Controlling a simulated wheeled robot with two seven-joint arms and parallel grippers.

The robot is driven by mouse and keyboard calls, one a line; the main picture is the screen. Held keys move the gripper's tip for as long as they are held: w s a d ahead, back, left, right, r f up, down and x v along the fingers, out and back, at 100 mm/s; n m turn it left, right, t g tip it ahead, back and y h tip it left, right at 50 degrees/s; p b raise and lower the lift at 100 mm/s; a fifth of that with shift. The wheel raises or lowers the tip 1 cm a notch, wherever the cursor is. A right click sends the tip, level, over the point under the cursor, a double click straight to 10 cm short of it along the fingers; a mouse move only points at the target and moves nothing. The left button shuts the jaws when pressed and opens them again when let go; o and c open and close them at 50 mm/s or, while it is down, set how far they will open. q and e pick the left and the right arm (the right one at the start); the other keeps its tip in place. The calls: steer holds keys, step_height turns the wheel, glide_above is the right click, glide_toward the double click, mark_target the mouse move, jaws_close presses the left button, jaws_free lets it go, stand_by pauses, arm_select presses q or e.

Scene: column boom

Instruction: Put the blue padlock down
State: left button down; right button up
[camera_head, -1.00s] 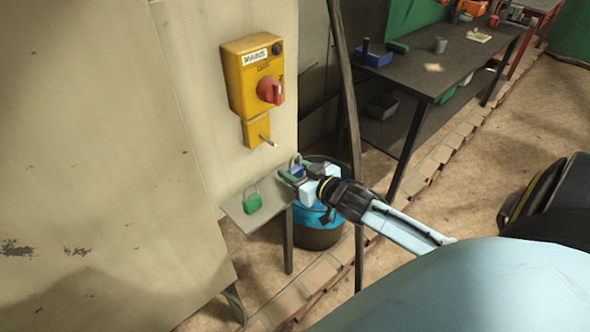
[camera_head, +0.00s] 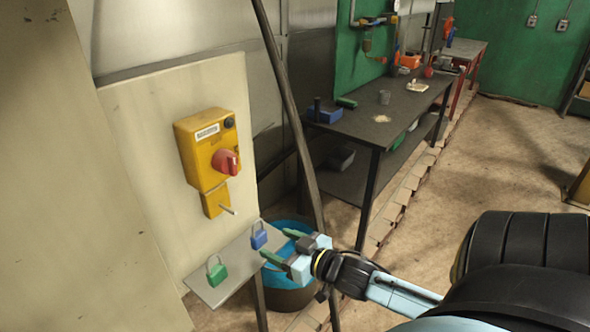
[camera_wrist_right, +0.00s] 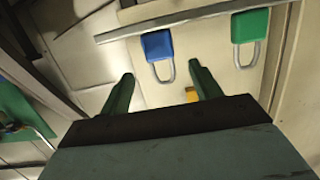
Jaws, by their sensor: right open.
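The blue padlock (camera_head: 259,239) stands upright on the small grey shelf (camera_head: 217,291), near its right end. It also shows in the right wrist view (camera_wrist_right: 157,46), ahead of the fingers. My right gripper (camera_head: 278,246) is open and empty, just to the right of the blue padlock and apart from it. In the right wrist view its two green fingers (camera_wrist_right: 163,88) are spread with nothing between them. A green padlock (camera_head: 217,271) stands on the same shelf to the left, and shows in the right wrist view (camera_wrist_right: 250,28). My left gripper is not in view.
A yellow switch box (camera_head: 208,150) with a red knob and a hasp peg (camera_head: 228,210) is on the panel above the shelf. A blue-rimmed bucket (camera_head: 290,298) stands below my right gripper. A dark pole (camera_head: 290,105) and a workbench (camera_head: 385,125) stand beyond.

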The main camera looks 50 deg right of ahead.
steer(key=shift+v, duration=2.2)
steer(key=s+f+m+g+h, duration=0.1)
steer(key=s+f+g, duration=0.35)
steer(key=f, duration=0.95)
steer(key=s+f+g+h, duration=0.1)
steer(key=s+f+g, duration=0.3)
steer(key=f, duration=1)
steer(key=s+a+f+n+g, duration=0.1)
steer(key=s+a+f+g, duration=0.1)
steer(key=s+a+f, duration=0.2)
steer(key=s+a+f+g, duration=0.2)
steer(key=s+f, duration=0.5)
steer(key=s, duration=0.4)
steer(key=s+a+f+n+g, duration=0.1)
steer(key=s+a+f+g, duration=0.1)
steer(key=s+a+f, duration=0.3)
steer(key=s+f, duration=0.1)
steer(key=s, duration=0.2)
steer(key=shift+s+a+n+y, duration=0.2)
steer(key=shift+a+n+y, duration=0.1)
steer(key=shift+a+y, duration=0.1)
steer(key=shift+c, duration=0.3)
